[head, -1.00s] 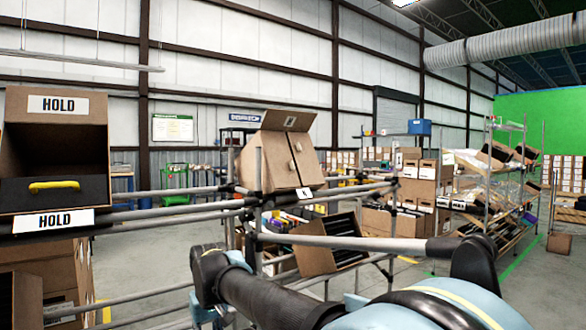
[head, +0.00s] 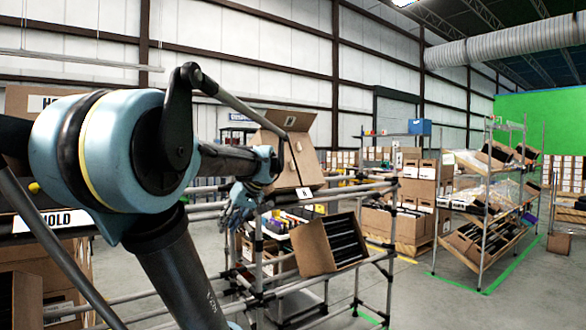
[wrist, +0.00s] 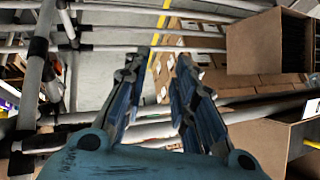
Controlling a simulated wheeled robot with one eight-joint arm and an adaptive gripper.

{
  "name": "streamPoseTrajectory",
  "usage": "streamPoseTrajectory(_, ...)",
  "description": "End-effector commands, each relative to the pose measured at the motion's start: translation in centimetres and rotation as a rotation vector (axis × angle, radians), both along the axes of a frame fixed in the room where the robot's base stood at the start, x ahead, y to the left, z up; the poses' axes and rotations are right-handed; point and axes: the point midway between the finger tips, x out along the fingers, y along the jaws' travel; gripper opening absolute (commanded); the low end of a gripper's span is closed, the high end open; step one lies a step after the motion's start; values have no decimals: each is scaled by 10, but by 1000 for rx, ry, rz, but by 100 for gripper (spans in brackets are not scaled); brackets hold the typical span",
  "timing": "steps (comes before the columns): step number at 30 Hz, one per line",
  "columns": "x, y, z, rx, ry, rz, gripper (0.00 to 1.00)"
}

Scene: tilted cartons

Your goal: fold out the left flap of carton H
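A brown carton (head: 300,155) stands tilted on the upper rack level in the head view, with one flap (head: 289,121) standing up at its top. The small white tag (head: 304,193) below it is too small to read surely, so I cannot confirm that this is carton H. My gripper (head: 236,208) is just left of the carton's lower part, and I see no contact. In the wrist view my gripper (wrist: 160,72) has its fingers apart with nothing between them. A brown carton edge (wrist: 258,142) lies right of the fingers.
Pipe rack rails (head: 330,192) run below and beside the gripper. A tilted open carton (head: 315,248) with dark contents sits lower on the rack. Another carton (wrist: 268,42) is at the upper right of the wrist view.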

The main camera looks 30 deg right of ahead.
Motion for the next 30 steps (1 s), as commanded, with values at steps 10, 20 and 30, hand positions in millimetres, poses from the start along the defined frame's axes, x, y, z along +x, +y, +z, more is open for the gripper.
streamPoseTrajectory(10, 29, -132, 102, -15, -259, -50, 25)
streamPoseTrajectory(20, 8, -272, 192, -129, -511, -114, 25)
streamPoseTrajectory(30, -21, -343, 235, -226, -635, -150, 25)
